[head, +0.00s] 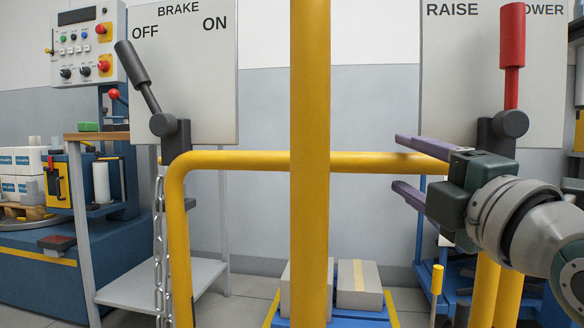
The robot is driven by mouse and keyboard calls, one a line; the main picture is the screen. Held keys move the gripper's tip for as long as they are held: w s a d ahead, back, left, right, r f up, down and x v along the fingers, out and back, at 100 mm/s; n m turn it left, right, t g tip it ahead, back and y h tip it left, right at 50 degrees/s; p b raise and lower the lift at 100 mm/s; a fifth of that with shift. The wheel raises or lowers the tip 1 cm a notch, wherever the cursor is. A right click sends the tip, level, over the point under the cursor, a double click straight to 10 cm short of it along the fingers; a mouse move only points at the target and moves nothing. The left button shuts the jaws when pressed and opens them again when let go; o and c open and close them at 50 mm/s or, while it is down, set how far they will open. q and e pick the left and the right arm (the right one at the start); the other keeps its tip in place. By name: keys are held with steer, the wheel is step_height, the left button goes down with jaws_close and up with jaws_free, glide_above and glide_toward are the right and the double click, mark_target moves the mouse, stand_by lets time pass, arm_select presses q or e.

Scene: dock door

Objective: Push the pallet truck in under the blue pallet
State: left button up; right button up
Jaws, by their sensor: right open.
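The pallet truck shows as a yellow tube frame with a crossbar (240,161) and a thick upright post (310,120). Its grey brake lever (138,75) leans toward OFF. Its red-gripped lever (511,55) stands about upright between RAISE and LOWER. The blue pallet (345,317) shows only partly at the bottom, beyond the frame, with grey boxes (359,285) on it. My right gripper (402,167) is open, one purple finger above the crossbar's right part and one below. Whether it touches the bar I cannot tell. The forks are out of view. My left gripper is not in view.
A chain (159,250) hangs by the frame's left leg. At left stand a grey-legged stand (170,282) and a blue machine (40,285) with a control box (85,45). Yellow lines (391,308) flank the pallet. A blue rack stands at right.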

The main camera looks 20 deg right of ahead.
steer(key=shift+b+x, duration=0.6)
steer(key=shift+x, duration=1.75)
jaws_close()
